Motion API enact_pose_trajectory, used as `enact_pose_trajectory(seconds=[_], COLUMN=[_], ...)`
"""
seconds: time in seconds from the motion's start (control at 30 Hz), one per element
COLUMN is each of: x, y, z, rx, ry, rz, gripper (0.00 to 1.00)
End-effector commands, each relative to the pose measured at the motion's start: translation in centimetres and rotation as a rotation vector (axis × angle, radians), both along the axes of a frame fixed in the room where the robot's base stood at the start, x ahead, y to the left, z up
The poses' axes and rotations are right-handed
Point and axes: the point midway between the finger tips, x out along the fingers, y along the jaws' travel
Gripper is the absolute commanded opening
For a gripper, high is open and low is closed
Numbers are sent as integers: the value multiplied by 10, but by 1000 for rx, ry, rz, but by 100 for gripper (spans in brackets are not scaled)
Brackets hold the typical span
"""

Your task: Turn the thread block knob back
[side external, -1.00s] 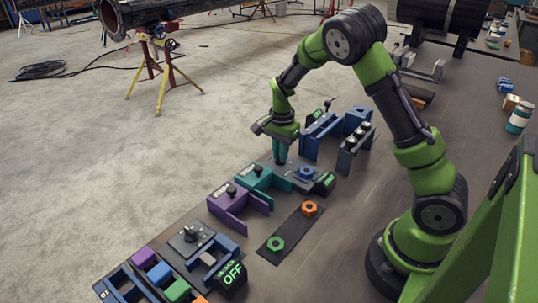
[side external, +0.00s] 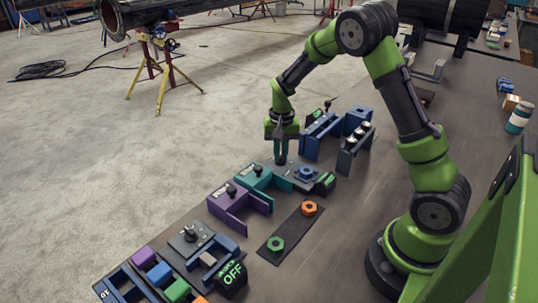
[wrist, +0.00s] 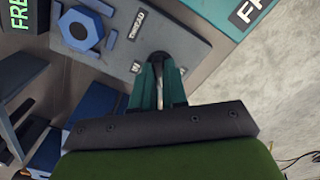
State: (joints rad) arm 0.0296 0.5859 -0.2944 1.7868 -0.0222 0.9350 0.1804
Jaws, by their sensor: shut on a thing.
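The thread block (side external: 293,179) is a grey-blue plate lying on the bench. In the wrist view the block (wrist: 180,38) carries a THREAD label and a blue hexagonal nut (wrist: 80,27). The nut also shows in the side view (side external: 306,173). My gripper (side external: 281,160) points straight down at the far edge of the block. In the wrist view its two teal fingers (wrist: 158,85) are shut on the knob, whose grey stem (wrist: 160,93) shows between them.
A teal fixture (side external: 258,178) and a purple fixture (side external: 236,198) stand to the left. Blue fixtures (side external: 318,135) stand close behind on the right. A green-lit sign box (side external: 326,182) is at the block's near end. A dark plate (side external: 290,231) with green and orange nuts lies in front.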

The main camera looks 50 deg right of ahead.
Motion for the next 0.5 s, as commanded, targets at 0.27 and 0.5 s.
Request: enact_pose_trajectory(seconds=[0.27,0.5], x=[0,0], y=[0,-1], z=[1,1], rx=[1,0], ry=[-2,-1], rz=[124,163], gripper=[0,0])
